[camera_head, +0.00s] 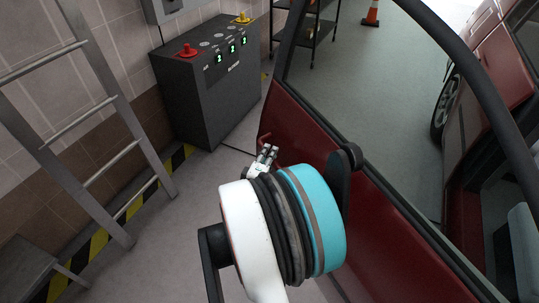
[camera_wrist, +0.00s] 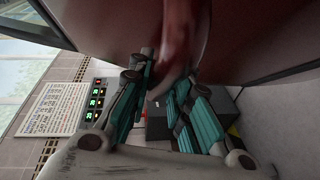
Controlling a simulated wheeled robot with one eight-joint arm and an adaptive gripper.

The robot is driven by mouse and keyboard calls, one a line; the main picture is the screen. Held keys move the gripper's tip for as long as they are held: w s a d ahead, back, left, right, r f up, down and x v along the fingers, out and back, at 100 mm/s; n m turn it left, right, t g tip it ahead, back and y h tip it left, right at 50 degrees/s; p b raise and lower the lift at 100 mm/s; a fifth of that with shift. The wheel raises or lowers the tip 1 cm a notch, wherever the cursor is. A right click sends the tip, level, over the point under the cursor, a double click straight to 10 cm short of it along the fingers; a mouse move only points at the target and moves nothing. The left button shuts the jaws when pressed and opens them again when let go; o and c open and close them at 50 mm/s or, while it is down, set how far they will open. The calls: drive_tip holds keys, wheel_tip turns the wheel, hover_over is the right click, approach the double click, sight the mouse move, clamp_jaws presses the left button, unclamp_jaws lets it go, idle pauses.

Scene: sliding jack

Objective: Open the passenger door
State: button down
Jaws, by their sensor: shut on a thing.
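The red car door (camera_head: 378,215) fills the lower right of the head view, with its dark window frame above. It stands swung out, apart from the red car body (camera_head: 497,70). The red door handle (camera_head: 264,138) is near the door's left edge. My gripper (camera_head: 268,153) is at that handle, partly hidden by my own wrist. In the wrist view, the handle (camera_wrist: 176,45) runs between the teal finger pads of my gripper (camera_wrist: 160,82), which is shut on it. The exact contact points are hard to see.
A dark control cabinet (camera_head: 212,85) with red and yellow knobs stands against the tiled wall at left. A metal ladder (camera_head: 120,108) leans at far left. A shelf rack (camera_head: 318,28) and an orange cone (camera_head: 372,13) stand farther back. Grey floor is clear between door and cabinet.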

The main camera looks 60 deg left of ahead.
drive_tip(key=c, duration=1.5)
unclamp_jaws()
drive_tip(key=shift+o, duration=0.2)
drive_tip(key=shift+d, duration=0.1)
drive_tip(key=v, duration=0.7)
drive_tip(key=shift+s+d, duration=0.1)
drive_tip(key=shift+s, duration=0.05)
